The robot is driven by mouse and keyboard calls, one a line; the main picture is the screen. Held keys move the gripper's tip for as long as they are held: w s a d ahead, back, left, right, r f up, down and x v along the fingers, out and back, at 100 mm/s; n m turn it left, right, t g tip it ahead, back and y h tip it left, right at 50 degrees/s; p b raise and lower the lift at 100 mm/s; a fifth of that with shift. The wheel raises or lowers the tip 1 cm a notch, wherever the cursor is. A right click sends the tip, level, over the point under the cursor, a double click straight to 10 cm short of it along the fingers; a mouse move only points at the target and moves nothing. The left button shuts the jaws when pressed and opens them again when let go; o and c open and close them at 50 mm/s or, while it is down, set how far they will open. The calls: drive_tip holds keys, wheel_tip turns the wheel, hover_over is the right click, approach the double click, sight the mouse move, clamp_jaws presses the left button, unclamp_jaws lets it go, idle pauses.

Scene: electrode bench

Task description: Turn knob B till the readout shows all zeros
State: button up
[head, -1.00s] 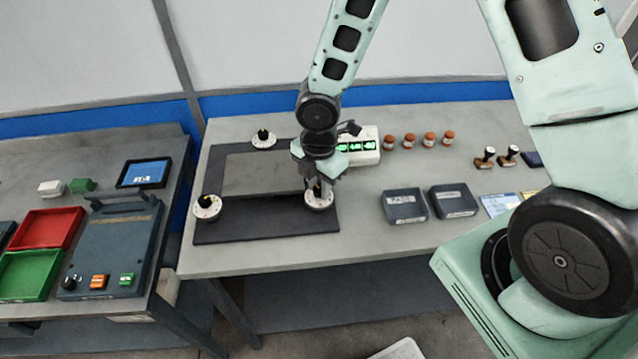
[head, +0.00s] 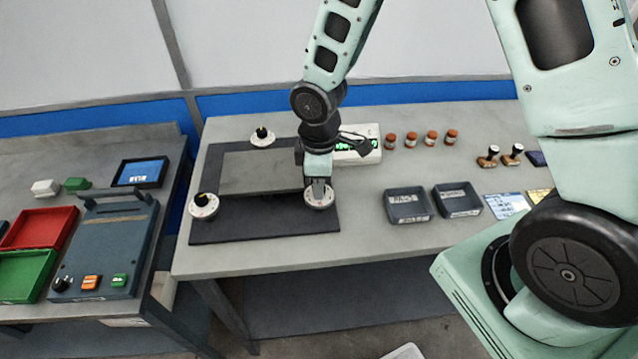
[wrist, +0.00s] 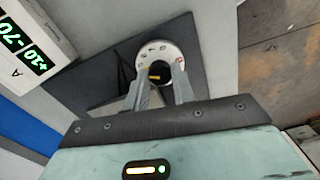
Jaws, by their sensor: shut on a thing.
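My gripper (head: 319,186) points down at the dial knob at the front right corner of a dark plate (head: 265,228). In the wrist view my gripper (wrist: 161,82) is shut on that knob's black grip (wrist: 160,70), one finger on each side. The white dial (wrist: 150,50) with small marks surrounds the grip; its letter is not legible. Two similar knobs stand at the plate's front left (head: 204,206) and back (head: 263,137). The white readout box (head: 370,157) is partly behind my arm. In the wrist view the readout (wrist: 28,48) shows green +10 and -70; the rest is cut off.
A grey slab (head: 255,174) lies on the dark plate between the knobs. Right of it are two dark trays (head: 408,206), several small brown-capped jars (head: 411,139) and two stamps (head: 488,157). A second bench with red (head: 40,228) and green trays stands at left.

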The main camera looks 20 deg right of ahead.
drive_tip(key=m+b, duration=0.1)
drive_tip(key=m, duration=0.5)
drive_tip(key=shift+m, duration=0.3)
drive_tip(key=m, duration=0.6)
drive_tip(key=shift+b, duration=0.3)
drive_tip(key=shift+m, duration=0.3)
drive_tip(key=o, duration=1)
drive_tip(key=shift+r, duration=0.15)
wheel_tip(320, 180, up, 17)
drive_tip(key=b, duration=0.1)
drive_tip(key=shift+r, duration=0.1)
